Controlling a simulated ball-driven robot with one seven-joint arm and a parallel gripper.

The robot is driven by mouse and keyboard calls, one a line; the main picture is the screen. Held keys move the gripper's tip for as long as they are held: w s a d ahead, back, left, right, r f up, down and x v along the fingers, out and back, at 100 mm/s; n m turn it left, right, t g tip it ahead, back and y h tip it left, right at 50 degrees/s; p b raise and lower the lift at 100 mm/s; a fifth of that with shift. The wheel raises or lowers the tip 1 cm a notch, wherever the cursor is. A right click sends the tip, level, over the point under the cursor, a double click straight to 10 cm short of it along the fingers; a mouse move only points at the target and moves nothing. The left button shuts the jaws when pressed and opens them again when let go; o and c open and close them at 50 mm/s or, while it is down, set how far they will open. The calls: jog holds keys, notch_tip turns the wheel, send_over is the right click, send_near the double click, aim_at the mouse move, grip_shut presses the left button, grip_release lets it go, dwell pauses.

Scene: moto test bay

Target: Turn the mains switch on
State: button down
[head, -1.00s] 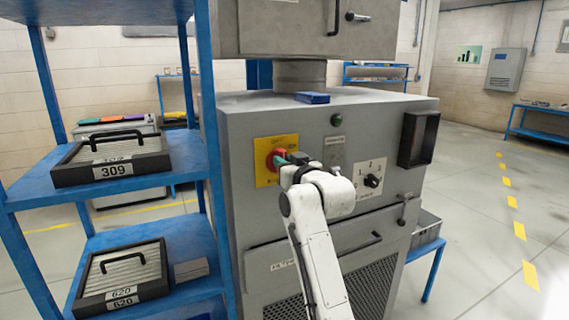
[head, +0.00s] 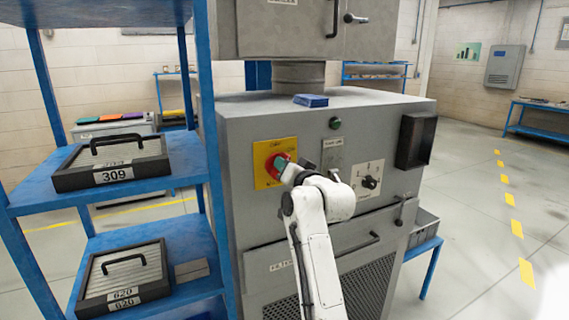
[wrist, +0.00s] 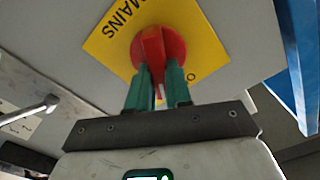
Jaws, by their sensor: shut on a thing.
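The mains switch is a red rotary knob (wrist: 163,50) on a yellow plate (wrist: 208,38) marked MAINS in the wrist view. In the head view the red switch (head: 271,163) sits on its yellow plate (head: 264,178) at the upper left of the grey cabinet's front. My gripper (wrist: 159,78) has green fingers, shut on the knob's raised red grip, one finger on each side. In the head view my gripper (head: 283,165) covers part of the switch. The "O" mark shows at the plate's lower right in the wrist view; the other position mark is hidden.
The grey cabinet (head: 300,220) also has a selector dial (head: 370,182), a green button (head: 335,123) and a dark box (head: 415,141) on its front. A blue shelf (head: 188,195) with numbered cases stands close on the left. The floor to the right is open.

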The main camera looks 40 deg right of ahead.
jog(key=m+p, duration=0.1)
jog(key=m, duration=0.3)
jog(key=m+p, duration=0.1)
jog(key=m, duration=0.3)
jog(key=m+p, duration=0.2)
jog(key=m, duration=0.1)
jog(key=shift+d+f+m, duration=0.2)
jog(key=shift+f+m, duration=0.1)
jog(key=shift+m, duration=0.1)
dwell(0.3)
jog(key=c, duration=1.3)
grip_release()
jog(key=shift+o, duration=1.3)
jog(key=shift+d+f, duration=0.1)
jog(key=shift+f, duration=0.05)
jog(key=b+v, duration=0.2)
jog(key=v, duration=0.8)
jog(key=shift+s, duration=0.4)
